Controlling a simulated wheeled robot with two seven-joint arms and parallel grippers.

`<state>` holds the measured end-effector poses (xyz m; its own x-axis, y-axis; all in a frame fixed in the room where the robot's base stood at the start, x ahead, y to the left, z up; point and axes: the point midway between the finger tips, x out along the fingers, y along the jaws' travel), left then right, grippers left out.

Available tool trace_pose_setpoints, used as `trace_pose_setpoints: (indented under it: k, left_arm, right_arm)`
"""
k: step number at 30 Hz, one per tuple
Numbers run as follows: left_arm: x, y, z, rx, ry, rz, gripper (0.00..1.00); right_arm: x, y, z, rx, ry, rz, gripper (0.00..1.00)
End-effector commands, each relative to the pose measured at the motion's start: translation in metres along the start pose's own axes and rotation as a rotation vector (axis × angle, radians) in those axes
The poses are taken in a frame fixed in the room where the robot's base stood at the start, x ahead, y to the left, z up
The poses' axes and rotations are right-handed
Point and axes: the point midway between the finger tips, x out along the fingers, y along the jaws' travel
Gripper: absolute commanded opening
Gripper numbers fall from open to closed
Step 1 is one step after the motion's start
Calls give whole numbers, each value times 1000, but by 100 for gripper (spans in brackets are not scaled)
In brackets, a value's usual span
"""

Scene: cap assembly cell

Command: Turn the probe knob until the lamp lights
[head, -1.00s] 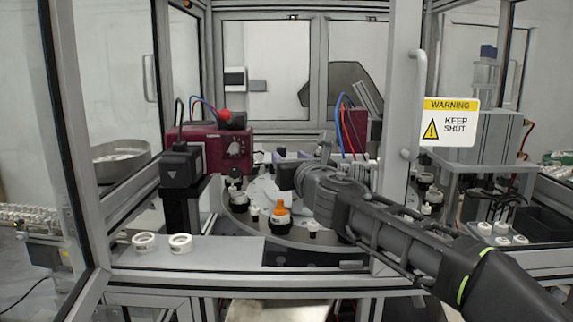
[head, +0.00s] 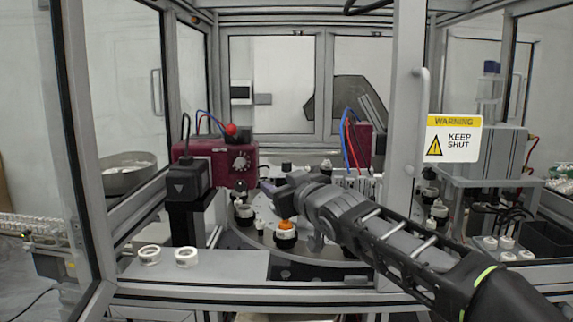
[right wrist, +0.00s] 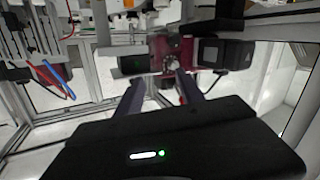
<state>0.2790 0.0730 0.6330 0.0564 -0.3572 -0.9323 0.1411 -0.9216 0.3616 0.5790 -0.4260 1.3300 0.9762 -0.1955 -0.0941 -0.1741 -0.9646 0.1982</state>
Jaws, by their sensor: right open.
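The maroon probe box (head: 216,152) stands at the left of the round table, its pale knob (head: 241,162) facing front. A round red lamp (head: 231,129) sits on top; I see no clear glow. My right gripper (head: 270,187) is in front and to the right of the knob, apart from it. In the right wrist view, which looks upside down, the open, empty fingers (right wrist: 160,80) point toward the maroon box, with the knob (right wrist: 174,60) just beyond them. My left gripper is not in view.
A dark block on a post (head: 189,181) stands left of the maroon box. The round table (head: 262,240) carries several fixtures, one orange-topped (head: 286,226). A frame post (head: 403,120) with a warning sign (head: 453,138) stands right. Two white rings (head: 186,257) lie on the front ledge.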

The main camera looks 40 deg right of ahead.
Motion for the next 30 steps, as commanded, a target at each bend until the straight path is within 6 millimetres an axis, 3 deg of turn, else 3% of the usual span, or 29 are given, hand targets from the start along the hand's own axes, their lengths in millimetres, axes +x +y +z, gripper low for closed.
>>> trace_pose_setpoints:
  k: [1, 8, 15, 18, 20, 21, 25, 30]
  left_arm:
    - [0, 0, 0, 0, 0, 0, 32]
    - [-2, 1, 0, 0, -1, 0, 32]
    - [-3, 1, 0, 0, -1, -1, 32]
    - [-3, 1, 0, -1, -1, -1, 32]
    - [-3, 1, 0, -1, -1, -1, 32]
    - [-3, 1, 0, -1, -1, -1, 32]
    - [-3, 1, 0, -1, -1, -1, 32]
    - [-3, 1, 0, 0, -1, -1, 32]
  right_arm:
    - [0, 1, -2, 226, 7, -1, 45]
    - [0, 6, -14, 1375, 66, -19, 45]
    - [0, 28, -17, 2627, 182, -62, 45]
    - [0, 35, -15, 2981, 234, -90, 45]
    - [0, 38, -13, 3126, 258, -103, 45]
    - [0, 40, -12, -3057, -259, 106, 45]
    - [0, 42, -11, -2932, -260, 112, 45]
    - [0, 42, -11, -2915, -259, 113, 45]
